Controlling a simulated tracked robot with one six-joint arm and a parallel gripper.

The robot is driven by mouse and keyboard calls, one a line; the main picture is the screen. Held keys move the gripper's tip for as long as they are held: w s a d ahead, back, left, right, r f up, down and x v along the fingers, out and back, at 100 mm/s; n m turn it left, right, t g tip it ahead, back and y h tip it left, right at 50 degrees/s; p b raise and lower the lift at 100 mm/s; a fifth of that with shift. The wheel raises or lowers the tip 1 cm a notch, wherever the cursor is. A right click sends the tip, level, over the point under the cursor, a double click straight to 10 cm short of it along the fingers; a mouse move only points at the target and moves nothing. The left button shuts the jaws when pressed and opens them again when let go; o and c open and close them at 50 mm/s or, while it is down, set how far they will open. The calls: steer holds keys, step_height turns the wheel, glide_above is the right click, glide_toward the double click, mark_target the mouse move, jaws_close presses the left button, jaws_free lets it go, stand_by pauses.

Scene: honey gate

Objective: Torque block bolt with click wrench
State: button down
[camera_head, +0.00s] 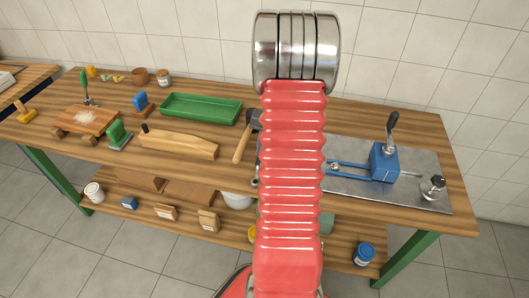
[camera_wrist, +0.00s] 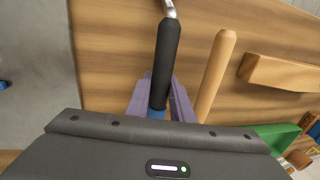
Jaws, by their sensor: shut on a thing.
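In the wrist view, my gripper (camera_wrist: 160,104) has its purple fingers shut on the black handle of the click wrench (camera_wrist: 166,52). A blue band shows low on the handle between the fingers, and a bright metal shaft runs out of the top edge. The wrench's head is out of view. In the head view my red arm hides the gripper and most of the wrench. A blue block (camera_head: 383,162) with a dark-knobbed lever stands on a grey metal plate (camera_head: 345,190) at the right. I cannot make out its bolt.
A wood-handled hammer (camera_head: 242,146) lies left of my arm; its handle also shows beside the wrench (camera_wrist: 216,75). A long wooden block (camera_head: 180,143) and a green tray (camera_head: 201,109) lie further left. A small metal piece with a dark knob (camera_head: 433,187) stands at the plate's right.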

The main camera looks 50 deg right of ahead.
steer(key=shift+s+r, duration=0.1)
steer(key=shift+r, duration=3.4)
